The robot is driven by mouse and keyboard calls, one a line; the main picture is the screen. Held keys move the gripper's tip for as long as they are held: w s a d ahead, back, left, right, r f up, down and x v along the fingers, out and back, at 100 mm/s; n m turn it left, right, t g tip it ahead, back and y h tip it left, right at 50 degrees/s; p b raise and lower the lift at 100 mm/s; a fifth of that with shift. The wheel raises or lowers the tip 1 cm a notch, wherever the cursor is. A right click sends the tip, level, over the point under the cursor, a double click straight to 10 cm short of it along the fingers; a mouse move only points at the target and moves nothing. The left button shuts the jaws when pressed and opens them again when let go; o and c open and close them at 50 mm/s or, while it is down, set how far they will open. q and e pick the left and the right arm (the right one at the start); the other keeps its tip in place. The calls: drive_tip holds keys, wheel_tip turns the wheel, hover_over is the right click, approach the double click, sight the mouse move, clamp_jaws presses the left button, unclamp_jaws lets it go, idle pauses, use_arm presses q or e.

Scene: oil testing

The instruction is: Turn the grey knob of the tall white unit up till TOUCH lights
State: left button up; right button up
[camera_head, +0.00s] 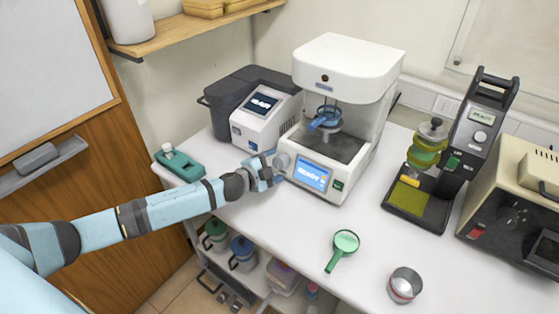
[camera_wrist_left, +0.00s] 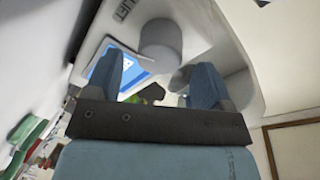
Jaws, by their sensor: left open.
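The tall white unit (camera_head: 345,70) stands at the back of the bench, its blue screen (camera_head: 311,174) reading what looks like READY. Its grey knob (camera_head: 283,160) is at the left of the screen, partly hidden by my left gripper (camera_head: 270,170). In the left wrist view the grey knob (camera_wrist_left: 161,40) lies ahead of the two blue fingers of my left gripper (camera_wrist_left: 155,80), roughly in line with the gap between them. The fingers are apart and hold nothing; I cannot tell whether one touches the knob. The word LIFT shows beside it. My right gripper is not in view.
A grey-and-white instrument (camera_head: 262,115) stands left of the tall unit. A green device (camera_head: 180,165) lies further left. A green magnifier (camera_head: 345,243) and a metal cup (camera_head: 404,285) are in front. A black tester (camera_head: 470,140) stands right. The bench between is clear.

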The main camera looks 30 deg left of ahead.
sight(278, 164)
use_arm(q)
drive_tip(key=shift+x, duration=1.55)
drive_tip(key=c, duration=0.9)
drive_tip(key=shift+r+m+p, duration=0.2)
drive_tip(key=shift+m+p, duration=0.7)
drive_tip(key=shift+f+m+p, duration=0.15)
drive_tip(key=shift+m+p, duration=0.2)
drive_tip(key=shift+m, duration=0.35)
drive_tip(key=o, duration=0.9)
